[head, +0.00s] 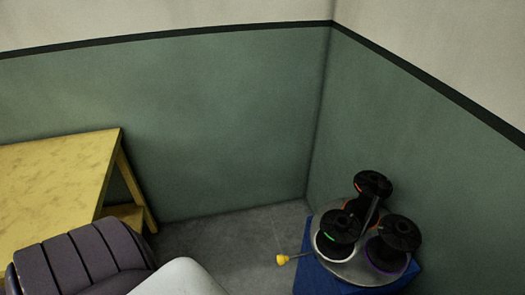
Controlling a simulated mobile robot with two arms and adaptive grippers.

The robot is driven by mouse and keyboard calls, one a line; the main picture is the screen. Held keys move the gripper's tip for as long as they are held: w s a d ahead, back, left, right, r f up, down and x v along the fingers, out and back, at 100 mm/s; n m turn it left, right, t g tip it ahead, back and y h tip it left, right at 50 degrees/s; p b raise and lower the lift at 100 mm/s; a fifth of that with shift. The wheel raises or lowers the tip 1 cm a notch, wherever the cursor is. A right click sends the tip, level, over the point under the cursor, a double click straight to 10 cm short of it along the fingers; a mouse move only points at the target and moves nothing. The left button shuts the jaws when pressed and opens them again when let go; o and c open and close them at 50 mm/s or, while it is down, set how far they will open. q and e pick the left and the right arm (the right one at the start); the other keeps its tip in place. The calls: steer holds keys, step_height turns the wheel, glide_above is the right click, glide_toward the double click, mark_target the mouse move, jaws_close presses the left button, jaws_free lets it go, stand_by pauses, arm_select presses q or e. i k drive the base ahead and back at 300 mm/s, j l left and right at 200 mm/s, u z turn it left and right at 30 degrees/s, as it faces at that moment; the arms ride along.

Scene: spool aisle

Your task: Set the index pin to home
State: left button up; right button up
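A yellow knob (282,260) on a thin dark rod sticks out to the left from the round metal turntable (352,272). It may be the index pin; no home mark can be made out. The turntable sits on a blue stand (312,281) in the corner at the lower right. It carries black spools with orange (373,184), green (341,226) and purple (399,233) bands around an upright centre post. Neither of my grippers is in view.
A yellow table (60,175) stands at the left against the green wall (220,125). A dark padded seat (82,258) is at the lower left. Bare grey floor (235,240) lies between the table and the blue stand. Walls close off the back and right.

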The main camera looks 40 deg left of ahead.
mark_target(281, 259)
steer(key=u, duration=1.1)
